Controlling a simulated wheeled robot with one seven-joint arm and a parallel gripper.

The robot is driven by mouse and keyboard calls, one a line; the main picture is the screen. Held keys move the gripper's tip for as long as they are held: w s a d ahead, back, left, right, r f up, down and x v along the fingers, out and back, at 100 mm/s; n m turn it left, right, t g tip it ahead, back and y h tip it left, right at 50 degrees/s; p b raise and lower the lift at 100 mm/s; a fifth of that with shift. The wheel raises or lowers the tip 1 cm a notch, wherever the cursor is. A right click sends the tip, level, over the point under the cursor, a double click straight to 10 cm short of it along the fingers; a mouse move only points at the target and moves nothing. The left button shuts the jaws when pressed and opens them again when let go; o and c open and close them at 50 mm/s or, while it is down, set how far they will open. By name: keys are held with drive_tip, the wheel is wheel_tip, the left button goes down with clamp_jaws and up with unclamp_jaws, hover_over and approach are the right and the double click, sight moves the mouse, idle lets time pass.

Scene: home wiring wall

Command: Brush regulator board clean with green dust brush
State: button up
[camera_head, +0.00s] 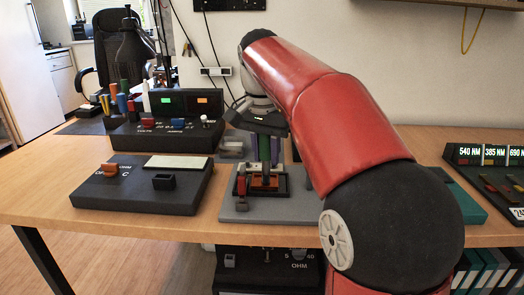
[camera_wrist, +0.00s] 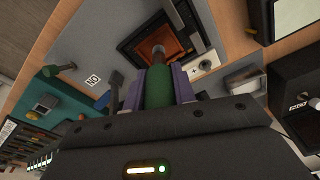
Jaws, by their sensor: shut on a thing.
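My gripper (camera_head: 264,150) is shut on the green dust brush (camera_wrist: 157,88), whose green handle sits between the two purple-grey fingers in the wrist view. The brush points down, and its tip lies over the regulator board (camera_wrist: 176,42), a brown-orange panel in a dark frame. In the head view the board (camera_head: 272,183) sits on a grey base plate, directly below my gripper. The brush tip appears at or just above the board; I cannot tell whether it touches.
A red-handled part (camera_head: 241,186) stands at the left edge of the board's frame. My arm covers the area to the right.

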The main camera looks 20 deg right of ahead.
drive_tip(key=shift+s+d, duration=0.15)
drive_tip(key=shift+d, duration=0.2)
drive_tip(key=shift+f, duration=0.1)
drive_tip(key=shift+a, duration=0.15)
drive_tip(key=shift+w+a+p, duration=0.35)
drive_tip(key=shift+a+p, duration=0.2)
drive_tip(key=shift+a, duration=0.2)
drive_tip(key=shift+d, duration=0.2)
drive_tip(key=shift+s+d, duration=0.35)
drive_tip(key=shift+d, duration=0.35)
drive_tip(key=shift+a, duration=0.15)
